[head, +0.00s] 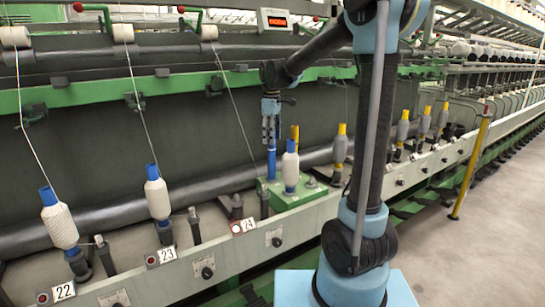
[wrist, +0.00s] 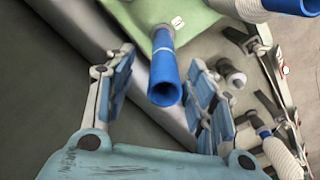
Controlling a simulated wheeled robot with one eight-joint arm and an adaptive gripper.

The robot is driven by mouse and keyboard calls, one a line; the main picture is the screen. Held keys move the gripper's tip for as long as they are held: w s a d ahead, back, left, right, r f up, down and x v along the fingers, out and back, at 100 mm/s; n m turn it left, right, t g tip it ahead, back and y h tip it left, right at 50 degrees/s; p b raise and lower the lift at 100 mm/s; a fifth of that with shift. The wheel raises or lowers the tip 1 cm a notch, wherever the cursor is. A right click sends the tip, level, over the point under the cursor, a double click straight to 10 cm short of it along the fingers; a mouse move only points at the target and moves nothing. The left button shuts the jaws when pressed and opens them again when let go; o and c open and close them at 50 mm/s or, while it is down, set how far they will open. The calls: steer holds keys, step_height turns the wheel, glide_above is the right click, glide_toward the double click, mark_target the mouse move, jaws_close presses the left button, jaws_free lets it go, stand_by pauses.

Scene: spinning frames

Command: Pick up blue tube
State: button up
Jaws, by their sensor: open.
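The bare blue tube (head: 271,163) stands upright on a green block (head: 298,202) at the machine's rail. My gripper (head: 270,139) is open, pointing down right above the tube. In the wrist view, the blue tube (wrist: 165,72) shows its hollow end between my two spread fingers (wrist: 160,88). A gap shows on both sides of it, and I see no contact. The tube's foot meets the green block (wrist: 190,20) beside a small white tag.
A blue tube wound with white yarn (head: 290,168) stands close to the right of the bare tube. More white bobbins (head: 157,195) stand to the left, with threads rising above. Grey bobbins with yellow tops (head: 341,147) stand to the right. A dark roller (head: 215,187) runs behind.

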mark_target(272, 147)
steer(key=shift+s+f, duration=0.1)
steer(key=shift+f, duration=2.6)
steer(key=c, duration=1.1)
